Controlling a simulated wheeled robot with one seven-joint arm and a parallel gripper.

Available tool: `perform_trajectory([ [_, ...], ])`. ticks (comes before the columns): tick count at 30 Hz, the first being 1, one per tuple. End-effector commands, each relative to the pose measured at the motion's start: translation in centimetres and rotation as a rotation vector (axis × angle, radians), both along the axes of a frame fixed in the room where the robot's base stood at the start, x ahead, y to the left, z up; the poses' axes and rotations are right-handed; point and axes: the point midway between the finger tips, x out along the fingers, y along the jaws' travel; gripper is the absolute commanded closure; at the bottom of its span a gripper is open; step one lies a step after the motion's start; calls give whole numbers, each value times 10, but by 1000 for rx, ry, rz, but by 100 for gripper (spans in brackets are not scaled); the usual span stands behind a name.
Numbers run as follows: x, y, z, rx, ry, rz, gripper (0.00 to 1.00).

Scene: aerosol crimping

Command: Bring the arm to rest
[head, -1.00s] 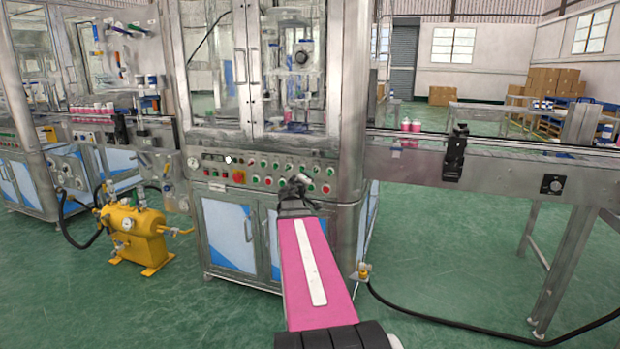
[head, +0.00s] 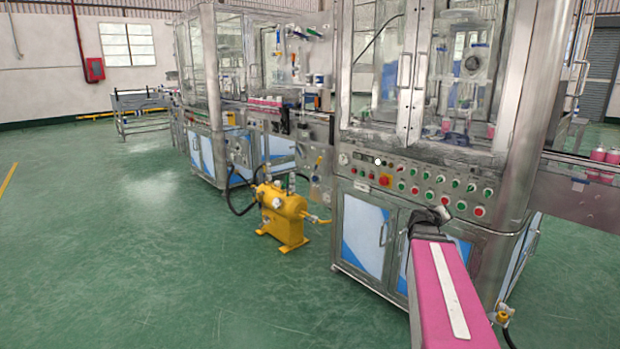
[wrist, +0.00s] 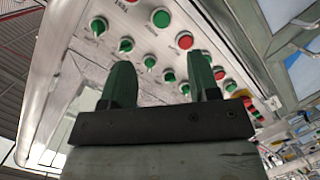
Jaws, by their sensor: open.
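My arm shows in the head view as a pink link with a white stripe, reaching forward from the bottom right. Its dark end (head: 430,217) is in front of the crimping machine's cabinet doors, just below the button panel (head: 410,184). My gripper (wrist: 161,75) shows in the wrist view with two green fingers apart and nothing between them. The panel with its green and red buttons (wrist: 185,41) lies beyond the fingers; I cannot tell the exact gap. The fingertips are not clear in the head view.
A yellow tank (head: 283,216) with black hoses stands on the floor left of the machine. A second machine (head: 205,150) stands farther back left. A conveyor (head: 580,190) with pink cans runs off to the right. The green floor (head: 110,240) at left is open.

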Motion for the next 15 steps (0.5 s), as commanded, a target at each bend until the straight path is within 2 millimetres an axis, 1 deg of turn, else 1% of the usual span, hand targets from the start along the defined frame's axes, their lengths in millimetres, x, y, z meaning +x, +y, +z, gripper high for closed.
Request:
perform_trajectory([
  [1, -7, 15, -17, 57, 23, -15, 45],
  [5, -24, 56, -66, 230, 113, -57, 45],
  [6, -31, 70, -83, 289, 148, -68, 45],
  [8, -42, 93, -105, 374, 206, -80, 45],
  [9, -50, 110, -121, 433, 248, -84, 45],
  [11, -62, 135, -142, 521, 314, -87, 45],
  [12, -71, 153, -156, 580, 359, -86, 45],
  [14, -85, 182, -175, 670, 434, -81, 45],
  [15, -95, 200, -186, 728, 483, -74, 45],
])
